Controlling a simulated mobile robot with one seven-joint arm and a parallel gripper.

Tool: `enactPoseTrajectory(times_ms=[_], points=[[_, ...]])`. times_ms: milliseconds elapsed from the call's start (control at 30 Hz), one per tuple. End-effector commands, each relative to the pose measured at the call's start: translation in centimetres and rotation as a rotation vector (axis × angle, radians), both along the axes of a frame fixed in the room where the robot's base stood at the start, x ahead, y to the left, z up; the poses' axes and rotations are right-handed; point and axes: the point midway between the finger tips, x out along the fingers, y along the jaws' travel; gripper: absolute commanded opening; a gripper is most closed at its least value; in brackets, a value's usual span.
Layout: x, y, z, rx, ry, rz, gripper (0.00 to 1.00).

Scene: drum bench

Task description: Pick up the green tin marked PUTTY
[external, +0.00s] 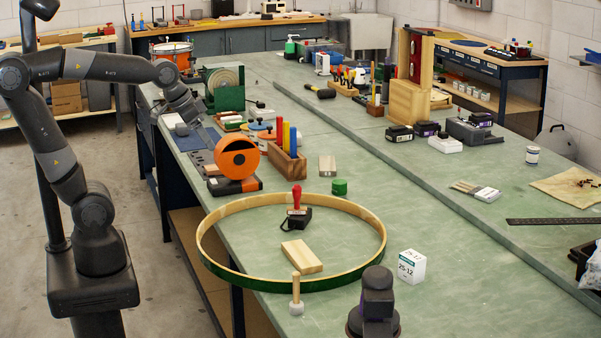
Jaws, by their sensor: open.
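A small round green tin (339,187) stands on the green bench top, just behind the far rim of a large drum hoop. Any lettering on it is too small to read. My gripper (199,116) is at the bench's left side, far to the left of and behind the tin. It is dark, small in the picture and open, with nothing visible in it.
The drum hoop (378,222) surrounds a red-handled stamp (297,199) and a wooden block (301,257). An orange tape dispenser (237,158) and a wooden rack (289,165) stand between gripper and tin. A small wooden block (327,166) lies behind the tin. Bench right of it is clear.

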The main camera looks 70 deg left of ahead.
Motion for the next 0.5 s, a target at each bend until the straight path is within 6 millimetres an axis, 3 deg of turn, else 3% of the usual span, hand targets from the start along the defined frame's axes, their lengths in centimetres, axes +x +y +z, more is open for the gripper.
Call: enactPoseTrajectory(times_ms=[33,267,500], points=[[2.0,0.3,0.2,-0.001,0.004,0.000,0.71],[10.2,1.8,0.5,-0.004,-0.007,-0.007,0.71],[18.9,4.1,-1.0,-0.007,-0.019,-0.009,0.71]])
